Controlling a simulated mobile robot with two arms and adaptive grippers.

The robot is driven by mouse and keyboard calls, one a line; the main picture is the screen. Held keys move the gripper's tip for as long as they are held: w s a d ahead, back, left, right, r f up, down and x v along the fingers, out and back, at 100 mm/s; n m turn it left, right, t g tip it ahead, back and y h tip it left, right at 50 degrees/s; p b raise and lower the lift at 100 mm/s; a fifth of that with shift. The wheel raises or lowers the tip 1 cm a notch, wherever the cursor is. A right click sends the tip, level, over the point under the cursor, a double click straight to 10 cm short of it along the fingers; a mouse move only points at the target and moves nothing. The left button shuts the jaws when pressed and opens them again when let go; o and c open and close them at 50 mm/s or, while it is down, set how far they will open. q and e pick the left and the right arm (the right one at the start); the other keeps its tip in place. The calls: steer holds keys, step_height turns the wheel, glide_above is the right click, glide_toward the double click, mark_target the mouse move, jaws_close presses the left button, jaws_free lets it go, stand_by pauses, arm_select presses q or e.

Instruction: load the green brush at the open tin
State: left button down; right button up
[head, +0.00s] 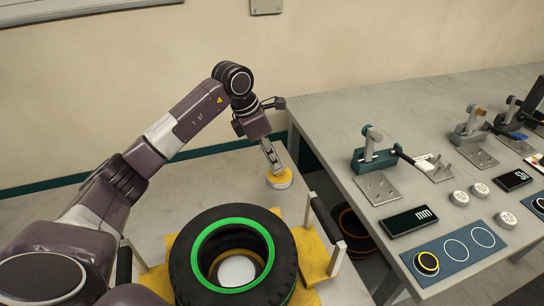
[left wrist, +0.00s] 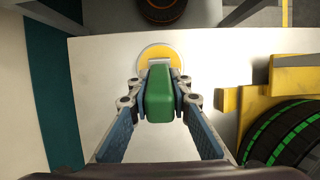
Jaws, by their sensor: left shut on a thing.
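The open tin (head: 281,181) stands on the pale bench to the right of my left arm. It shows as a pale-rimmed disc with yellow inside in the left wrist view (left wrist: 160,49). My left gripper (left wrist: 160,103) is shut on the green brush (left wrist: 160,95), whose green block sits between the two fingers. The pale far end of the brush lies over the tin in that view; I cannot tell whether it touches. In the head view my left gripper (head: 271,158) points down just above the tin, and the brush cannot be made out. My right gripper is not in view.
A tyre (head: 205,280) with a green ring rests on a yellow stand (head: 312,258) with handles beside the tin. A grey table (head: 330,120) at right carries toggle clamps, displays, several pale discs and a blue mat (head: 455,250).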

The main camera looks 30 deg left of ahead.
arm_select(q)
steer(key=shift+r+p, duration=2.35)
steer(key=shift+r, duration=1.15)
steer(key=shift+a, duration=0.1)
